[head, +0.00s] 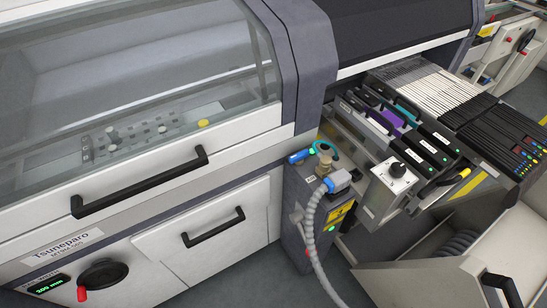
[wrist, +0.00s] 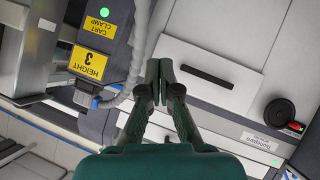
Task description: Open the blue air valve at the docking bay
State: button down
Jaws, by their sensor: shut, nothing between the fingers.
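The docking bay post (head: 296,205) stands at the centre of the head view, dark grey, at the machine's right corner. A blue air valve handle (head: 299,157) lies roughly sideways near its top, beside a teal ring (head: 324,148) and a brass-coloured fitting (head: 323,164). Below it, a blue plug (head: 337,181) carries a grey corrugated hose (head: 311,225). My gripper (wrist: 164,65) is shut and empty in the wrist view, pointing at the machine front beside the post. The wrist view is upside down. It shows the blue plug (wrist: 96,103); I cannot make out the valve handle there.
A yellow height sign (wrist: 88,62) and a cart clamp label (wrist: 97,31) are on the post. A feeder trolley (head: 480,165) with several feeders stands right. Black handles (head: 212,227) and a handwheel (head: 103,273) jut from the machine front. An open bin (head: 450,270) is at lower right.

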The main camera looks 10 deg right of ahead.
jog(key=w+f+n+h, duration=0.1)
jog(key=w+f+n, duration=0.1)
jog(key=w+f, duration=0.35)
jog(key=g+h, duration=0.1)
jog(key=h, duration=1.3)
send_near(299, 156)
jog(key=a+f, duration=0.1)
jog(key=a, duration=0.5)
jog(key=shift+w+d, duration=0.25)
jog(key=shift+w, duration=0.15)
jog(key=shift+d, duration=0.1)
jog(key=x, duration=0.9)
jog(key=shift+w+d+f, duration=0.2)
jog(key=shift+w, duration=0.2)
